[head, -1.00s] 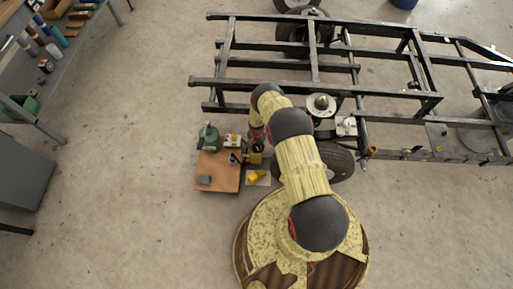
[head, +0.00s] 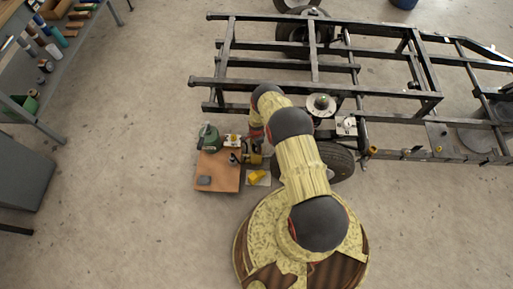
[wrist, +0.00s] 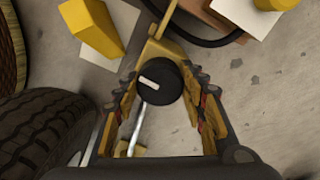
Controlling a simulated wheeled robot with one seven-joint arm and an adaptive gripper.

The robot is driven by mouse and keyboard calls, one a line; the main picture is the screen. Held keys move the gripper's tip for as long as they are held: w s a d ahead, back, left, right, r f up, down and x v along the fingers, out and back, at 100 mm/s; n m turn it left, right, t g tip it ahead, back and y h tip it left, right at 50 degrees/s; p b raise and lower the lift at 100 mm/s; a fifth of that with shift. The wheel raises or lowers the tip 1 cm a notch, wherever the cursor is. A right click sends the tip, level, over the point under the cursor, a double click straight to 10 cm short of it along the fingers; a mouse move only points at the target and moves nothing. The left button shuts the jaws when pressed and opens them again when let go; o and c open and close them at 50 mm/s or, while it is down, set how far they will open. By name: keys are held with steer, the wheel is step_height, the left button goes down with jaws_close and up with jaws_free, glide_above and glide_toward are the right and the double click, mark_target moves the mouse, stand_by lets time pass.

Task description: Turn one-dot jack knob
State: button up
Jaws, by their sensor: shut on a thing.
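A round black knob (wrist: 158,84) with a white bar mark on top sits between the fingers of my gripper (wrist: 162,92) in the wrist view. My gripper is shut on this knob. A yellow bracket shows just behind the knob, and a thin metal rod (wrist: 137,128) runs down from it toward the bottom. I cannot make out any dot on the knob. In the head view, my arm reaches over the place beside the tyre, and the knob is too small to tell apart there.
A yellow block (wrist: 92,26) stands close by at upper left. A tyre (wrist: 45,130) fills the lower left. The black chassis frame (head: 320,85) spans the back.

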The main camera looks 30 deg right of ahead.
stand_by(0.4)
steer(key=o, duration=1.2)
steer(key=shift+c, duration=0.2)
step_height(320, 180, up, 12)
stand_by(0.4)
